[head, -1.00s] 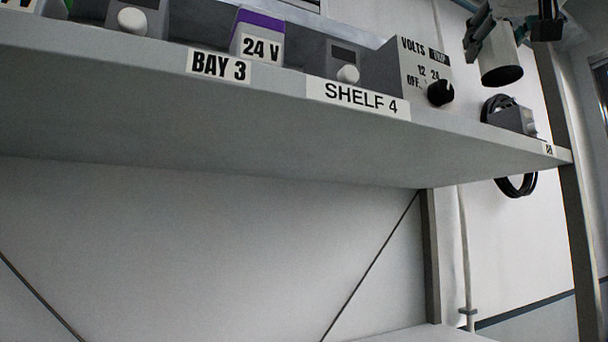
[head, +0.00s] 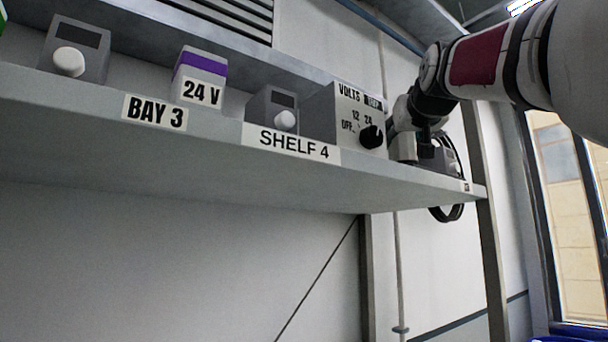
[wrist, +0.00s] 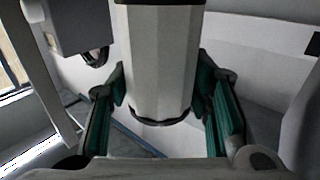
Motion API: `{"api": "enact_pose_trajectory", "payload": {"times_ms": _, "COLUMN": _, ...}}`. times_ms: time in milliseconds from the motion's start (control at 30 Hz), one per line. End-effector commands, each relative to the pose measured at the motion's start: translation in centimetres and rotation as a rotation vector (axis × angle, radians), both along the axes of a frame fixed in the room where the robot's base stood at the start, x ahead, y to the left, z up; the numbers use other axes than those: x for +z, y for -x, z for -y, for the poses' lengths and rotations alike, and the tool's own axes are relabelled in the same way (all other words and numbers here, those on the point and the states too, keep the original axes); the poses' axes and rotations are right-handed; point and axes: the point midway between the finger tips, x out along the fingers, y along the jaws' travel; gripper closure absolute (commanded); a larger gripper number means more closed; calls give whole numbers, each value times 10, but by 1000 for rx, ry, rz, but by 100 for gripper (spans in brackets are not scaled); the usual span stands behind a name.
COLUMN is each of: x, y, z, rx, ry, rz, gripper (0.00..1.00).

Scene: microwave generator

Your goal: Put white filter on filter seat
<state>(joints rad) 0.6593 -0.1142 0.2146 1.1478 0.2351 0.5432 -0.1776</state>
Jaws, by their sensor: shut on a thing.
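The white filter (wrist: 158,60) is a pale faceted cylinder with a dark lower rim. In the wrist view it stands between the two green-padded fingers of my gripper (wrist: 162,95), which is shut on it. In the head view my gripper (head: 418,128) is at the right end of the shelf, beside the grey VOLTS box. The filter is mostly hidden there by the gripper and arm. I cannot make out the filter seat in either view.
The shelf (head: 225,165) carries the VOLTS box (head: 345,118) with a black knob, a purple-topped 24 V block (head: 200,75) and grey boxes with white knobs. A grey device (head: 445,155) with a black cable is close by my gripper. Space below the shelf is clear.

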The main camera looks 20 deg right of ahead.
Motion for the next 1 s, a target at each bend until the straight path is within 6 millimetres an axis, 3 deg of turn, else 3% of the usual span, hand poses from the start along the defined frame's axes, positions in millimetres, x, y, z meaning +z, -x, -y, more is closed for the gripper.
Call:
{"api": "enact_pose_trajectory", "payload": {"times_ms": 567, "x": -13, "y": 0, "z": 0, "rx": 0, "ry": 0, "rz": 0, "gripper": 83}}
{"api": "enact_pose_trajectory", "payload": {"times_ms": 600, "x": -13, "y": 0, "z": 0, "rx": 0, "ry": 0, "rz": 0, "gripper": 46}}
{"api": "enact_pose_trajectory", "payload": {"times_ms": 1000, "x": -9, "y": 1, "z": 1, "rx": -1, "ry": 0, "rz": 0, "gripper": 46}}
